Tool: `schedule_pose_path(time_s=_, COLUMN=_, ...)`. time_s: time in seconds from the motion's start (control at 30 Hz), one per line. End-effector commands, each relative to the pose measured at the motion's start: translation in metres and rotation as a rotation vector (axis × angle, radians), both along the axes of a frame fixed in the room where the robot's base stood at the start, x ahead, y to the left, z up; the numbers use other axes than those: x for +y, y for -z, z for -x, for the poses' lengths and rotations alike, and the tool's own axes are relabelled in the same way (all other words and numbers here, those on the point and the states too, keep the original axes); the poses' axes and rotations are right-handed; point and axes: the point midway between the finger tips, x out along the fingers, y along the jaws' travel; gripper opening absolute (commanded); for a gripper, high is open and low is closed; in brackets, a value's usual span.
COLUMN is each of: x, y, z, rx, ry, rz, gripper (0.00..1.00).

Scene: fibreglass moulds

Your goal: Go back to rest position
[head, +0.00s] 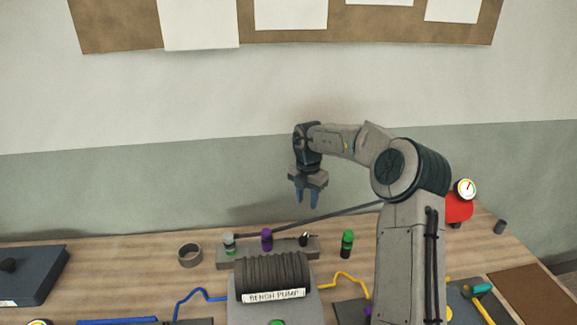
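My gripper (307,200) hangs in the air with its blue fingers pointing down. It is above and behind the bench pump (274,278), over the back edge of the table. The two fingers stand apart with a gap between them, and nothing shows in the gap. My arm rises at the right and bends left toward the gripper.
On the wooden table (120,270) a grey block (290,251) holds several coloured fittings. A green-capped cylinder (347,243), a grey ring (190,254), a dark case (28,274) and a red gauge unit (460,205) stand around.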

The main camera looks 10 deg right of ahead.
Motion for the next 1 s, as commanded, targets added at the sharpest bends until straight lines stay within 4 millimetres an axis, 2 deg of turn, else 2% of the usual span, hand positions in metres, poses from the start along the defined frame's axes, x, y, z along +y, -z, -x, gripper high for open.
schedule_pose_path(time_s=0.17, x=-0.009, y=-0.015, z=-0.01, rx=-0.109, ry=-0.106, rz=0.115, gripper=0.36)
schedule_pose_path(time_s=0.27, x=-0.021, y=-0.041, z=-0.023, rx=-0.251, ry=-0.272, rz=0.277, gripper=0.36)
schedule_pose_path(time_s=0.4, x=-0.025, y=-0.097, z=-0.04, rx=-0.459, ry=-0.599, rz=0.55, gripper=0.36)
schedule_pose_path(time_s=0.57, x=-0.004, y=-0.161, z=-0.04, rx=-0.62, ry=-1.023, rz=0.84, gripper=0.36)
schedule_pose_path(time_s=0.7, x=0.028, y=-0.202, z=-0.019, rx=-0.686, ry=-1.423, rz=1.065, gripper=0.36)
schedule_pose_path(time_s=0.8, x=0.053, y=-0.218, z=0.008, rx=-0.69, ry=-1.725, rz=1.2, gripper=0.36)
schedule_pose_path(time_s=0.9, x=0.075, y=-0.221, z=0.044, rx=-0.655, ry=-2.032, rz=1.302, gripper=0.36)
schedule_pose_path(time_s=1.0, x=0.09, y=-0.212, z=0.086, rx=-0.586, ry=-2.342, rz=1.366, gripper=0.36)
